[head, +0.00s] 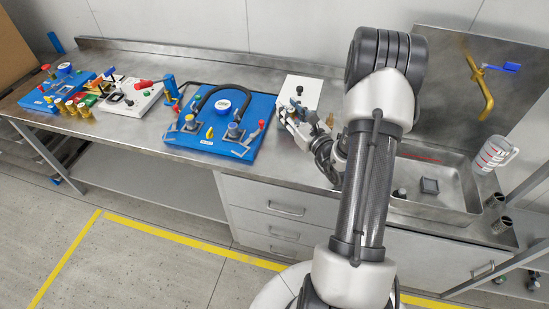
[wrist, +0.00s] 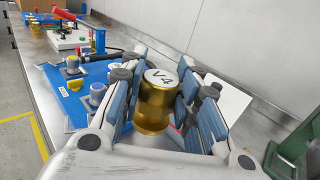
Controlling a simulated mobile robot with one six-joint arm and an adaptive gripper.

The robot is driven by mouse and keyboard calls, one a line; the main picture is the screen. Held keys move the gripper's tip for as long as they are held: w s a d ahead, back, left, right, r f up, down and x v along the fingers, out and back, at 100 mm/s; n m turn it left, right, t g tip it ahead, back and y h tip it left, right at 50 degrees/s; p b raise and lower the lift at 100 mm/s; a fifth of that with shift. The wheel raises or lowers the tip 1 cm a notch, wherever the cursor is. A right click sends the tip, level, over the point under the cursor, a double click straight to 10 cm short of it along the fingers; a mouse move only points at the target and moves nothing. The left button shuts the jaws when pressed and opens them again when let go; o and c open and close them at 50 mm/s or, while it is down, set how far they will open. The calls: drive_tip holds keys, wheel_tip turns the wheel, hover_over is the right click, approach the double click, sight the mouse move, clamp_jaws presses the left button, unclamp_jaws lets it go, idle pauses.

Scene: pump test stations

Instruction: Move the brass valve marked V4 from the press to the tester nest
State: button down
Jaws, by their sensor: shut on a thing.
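The brass valve (wrist: 155,108) has a white cap marked V4, which faces the camera in the wrist view. My gripper (wrist: 160,88) is shut on it, with one blue-padded finger on each side. In the head view my gripper (head: 297,112) is in front of a white box (head: 310,88) with a black knob, right of the blue pump board (head: 208,150). I cannot tell for certain which fixture is the press or the tester nest.
Several brass valves (head: 71,107) stand at the left beside a white panel (head: 128,100) and another blue board (head: 55,92). A sink (head: 455,205) and a measuring jug (head: 494,154) are at the right. A green object (wrist: 298,150) is close by in the wrist view.

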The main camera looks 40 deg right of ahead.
drive_tip(key=shift+d+f+b, duration=0.2)
drive_tip(key=shift+f+b, duration=2.3)
drive_tip(key=shift+f, duration=6.5)
drive_tip(key=shift+f, duration=0.15)
drive_tip(key=c, duration=1.2)
unclamp_jaws()
